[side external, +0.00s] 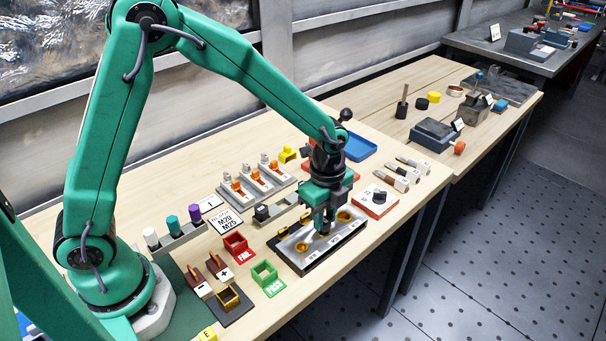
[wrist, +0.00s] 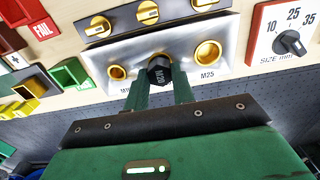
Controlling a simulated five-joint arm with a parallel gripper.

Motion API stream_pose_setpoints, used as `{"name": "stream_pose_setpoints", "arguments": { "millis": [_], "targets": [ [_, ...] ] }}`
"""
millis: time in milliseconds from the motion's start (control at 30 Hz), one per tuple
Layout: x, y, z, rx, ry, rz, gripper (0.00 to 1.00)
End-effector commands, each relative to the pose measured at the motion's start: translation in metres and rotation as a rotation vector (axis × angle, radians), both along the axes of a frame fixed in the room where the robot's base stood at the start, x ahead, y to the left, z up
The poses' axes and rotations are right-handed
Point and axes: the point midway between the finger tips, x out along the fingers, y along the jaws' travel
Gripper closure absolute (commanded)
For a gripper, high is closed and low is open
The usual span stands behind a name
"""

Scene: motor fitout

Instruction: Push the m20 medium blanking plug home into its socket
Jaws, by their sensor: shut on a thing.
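The black M20 plug (wrist: 159,72) has M20 printed on its end. My gripper (wrist: 158,88) is shut on it, with a green finger on each side in the wrist view. The plug sits over the middle position of the pale metal socket plate (wrist: 136,53), between two gold-rimmed sockets. It hides the middle socket, so I cannot tell how deep it sits. In the side external view my gripper (side external: 323,228) points down at the middle of the same plate (side external: 284,247).
Gold sockets stand left (wrist: 117,72) and right (wrist: 207,53) of the plug. A size dial (wrist: 289,42) is at the right. A red FAIL bin (side external: 237,245) and a green PASS bin (side external: 267,275) stand left of the plate. A rack (side external: 284,207) stands close behind.

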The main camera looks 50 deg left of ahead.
Motion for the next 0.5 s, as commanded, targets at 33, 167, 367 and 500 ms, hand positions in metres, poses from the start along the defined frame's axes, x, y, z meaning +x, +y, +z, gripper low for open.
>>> {"name": "stream_pose_setpoints", "arguments": {
  "millis": [33, 167, 367, 500],
  "targets": [
    [-0.0002, 0.0001, -0.0011, 0.000, 0.001, 0.000, 0.96],
    [-0.0002, 0.0000, -0.0033, 0.000, 0.001, 0.000, 0.96],
    [0.0000, 0.0000, -0.0067, 0.000, 0.000, 0.000, 0.96],
    [0.0000, 0.0000, -0.0088, 0.000, -0.001, 0.000, 0.73]
  ]
}}
